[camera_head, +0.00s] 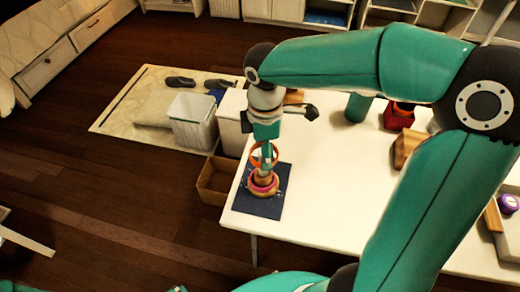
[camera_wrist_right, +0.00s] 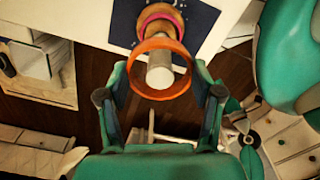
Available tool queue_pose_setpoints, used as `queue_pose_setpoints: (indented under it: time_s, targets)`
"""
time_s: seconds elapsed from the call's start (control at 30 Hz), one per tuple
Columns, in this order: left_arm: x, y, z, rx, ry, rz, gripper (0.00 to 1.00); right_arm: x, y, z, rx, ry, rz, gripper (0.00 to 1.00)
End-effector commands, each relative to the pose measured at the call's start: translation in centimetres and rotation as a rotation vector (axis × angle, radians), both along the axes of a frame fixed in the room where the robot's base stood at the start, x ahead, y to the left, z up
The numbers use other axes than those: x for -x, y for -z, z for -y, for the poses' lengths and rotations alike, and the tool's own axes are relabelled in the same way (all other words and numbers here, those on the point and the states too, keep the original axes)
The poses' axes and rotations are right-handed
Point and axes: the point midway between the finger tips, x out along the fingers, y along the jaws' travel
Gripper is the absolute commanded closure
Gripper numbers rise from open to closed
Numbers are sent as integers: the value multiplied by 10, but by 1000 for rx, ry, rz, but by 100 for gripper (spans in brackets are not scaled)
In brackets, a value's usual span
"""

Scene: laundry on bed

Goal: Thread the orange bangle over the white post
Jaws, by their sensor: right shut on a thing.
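The orange bangle (camera_wrist_right: 137,75) is held between the two fingers of my right gripper (camera_wrist_right: 160,80). The bangle also shows in the head view (camera_head: 254,160), just above the post stand. The white post (camera_wrist_right: 160,72) appears inside the bangle's opening in the wrist view. Whether its tip has entered the ring or only lines up behind it, I cannot tell. A pink ring (camera_head: 262,184) sits around the wooden base (camera_head: 264,192) below. My right gripper (camera_head: 265,150) points down over the stand in the head view.
The stand is on a dark blue mat (camera_head: 250,207) at the left corner of the white table (camera_head: 310,220). A cardboard box (camera_head: 213,182) is on the floor beside it. A red container (camera_head: 398,117) and wooden pieces lie farther right.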

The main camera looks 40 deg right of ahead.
Motion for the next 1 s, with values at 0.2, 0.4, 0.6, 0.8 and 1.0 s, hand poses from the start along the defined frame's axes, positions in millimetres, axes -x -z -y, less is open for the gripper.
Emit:
queue_pose_setpoints:
  time_s: [0.2, 0.4, 0.6, 0.8, 1.0]
  targets:
    - [0, 1, 0, 0, 0, 0, 0, 0, 1, 0, 0, 0, 0, 57]
    - [0, 1, 0, 0, 0, 0, 0, 0, 1, 0, 0, -1, 0, 18]
    - [0, 1, 0, 0, 0, 0, 0, 0, 1, 0, 0, -1, 0, 5]
    - [0, 1, 0, 0, 0, 0, 0, 0, 1, 0, 0, -1, 0, 5]
    - [0, 0, 0, 0, 0, 0, 0, -1, -12, -1, 0, -2, 2, 5]
